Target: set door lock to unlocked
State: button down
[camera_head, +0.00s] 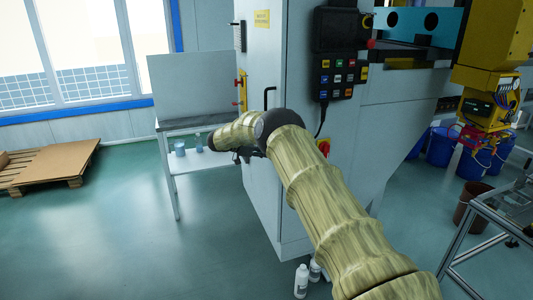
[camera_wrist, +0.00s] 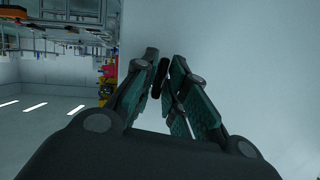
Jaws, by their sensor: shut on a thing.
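My gripper (camera_wrist: 165,72) is at the side of a tall pale grey cabinet (camera_wrist: 230,50). Its fingers are shut on a small dark elongated piece (camera_wrist: 158,80), which stands tilted between the fingertips close to the cabinet face. I take it for the door lock's knob, but its setting cannot be read. In the head view my arm covers the spot, and only dark parts of my gripper (camera_head: 245,153) show beside the cabinet (camera_head: 262,190). A black bent handle (camera_head: 269,96) stands out from the cabinet just above my arm.
A red and yellow fitting (camera_head: 240,92) is on the cabinet's left side. A keypad panel (camera_head: 338,78) with a cable hangs on the right face. A side table (camera_head: 182,121) stands left, and white bottles (camera_head: 301,280) stand at the cabinet's foot. The left floor is open.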

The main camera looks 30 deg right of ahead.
jog(key=shift+w+n+g+b, duration=0.1)
jog(key=shift+n+g+b, duration=0.25)
jog(key=shift+n, duration=0.25)
dwell(0.3)
jog(key=c, duration=1.6)
grip_release()
jog(key=v, duration=1.1)
jog(key=shift+w+a+r, duration=0.25)
jog(key=shift+a, duration=0.05)
